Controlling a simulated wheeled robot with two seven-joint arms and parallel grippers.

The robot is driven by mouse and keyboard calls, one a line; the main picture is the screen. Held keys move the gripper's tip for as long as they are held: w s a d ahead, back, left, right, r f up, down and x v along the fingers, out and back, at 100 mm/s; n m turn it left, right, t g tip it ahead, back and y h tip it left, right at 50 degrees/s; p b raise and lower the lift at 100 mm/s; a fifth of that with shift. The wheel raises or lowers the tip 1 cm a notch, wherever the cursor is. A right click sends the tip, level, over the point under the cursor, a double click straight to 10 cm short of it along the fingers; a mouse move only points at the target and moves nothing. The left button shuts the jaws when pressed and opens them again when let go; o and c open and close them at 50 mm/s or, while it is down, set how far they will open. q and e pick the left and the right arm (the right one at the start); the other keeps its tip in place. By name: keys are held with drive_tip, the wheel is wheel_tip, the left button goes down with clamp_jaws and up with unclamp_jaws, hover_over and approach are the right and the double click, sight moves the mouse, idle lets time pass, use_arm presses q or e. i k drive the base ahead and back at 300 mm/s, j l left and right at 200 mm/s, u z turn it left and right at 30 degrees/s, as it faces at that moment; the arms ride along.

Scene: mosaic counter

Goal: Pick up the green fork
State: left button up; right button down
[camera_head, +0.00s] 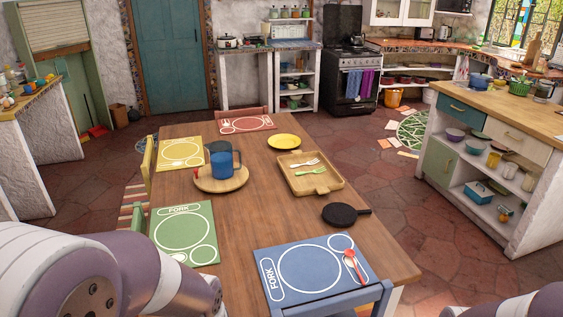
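A small green utensil (311,171), which looks like the green fork, lies on the wooden tray (322,188) on the right side of the dining table. It is too small to make out its tines clearly. A white fork (303,163) lies just behind it on the same tray, close but seemingly apart. Parts of my arms show at the lower left and at the lower right corner, in front of the table. Neither gripper is in view.
The wooden table (262,215) holds a blue mat (264,257) with a red spoon (349,253), a green mat (160,221), a black pan (341,214), a yellow plate (284,141) and a blue pot (219,165) on a round board. A blue chair back (345,301) stands at the near edge.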

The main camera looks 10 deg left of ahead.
sight(299, 174)
drive_tip(key=i+l+u, duration=0.3)
drive_tip(key=l+u, duration=0.35)
drive_tip(key=i+l+u, duration=0.3)
drive_tip(key=l, duration=0.15)
drive_tip(key=l+u, duration=0.3)
drive_tip(key=i+l, duration=0.1)
drive_tip(key=l, duration=1.05)
drive_tip(key=l+u, duration=0.15)
drive_tip(key=l, duration=0.95)
drive_tip(key=i, duration=0.05)
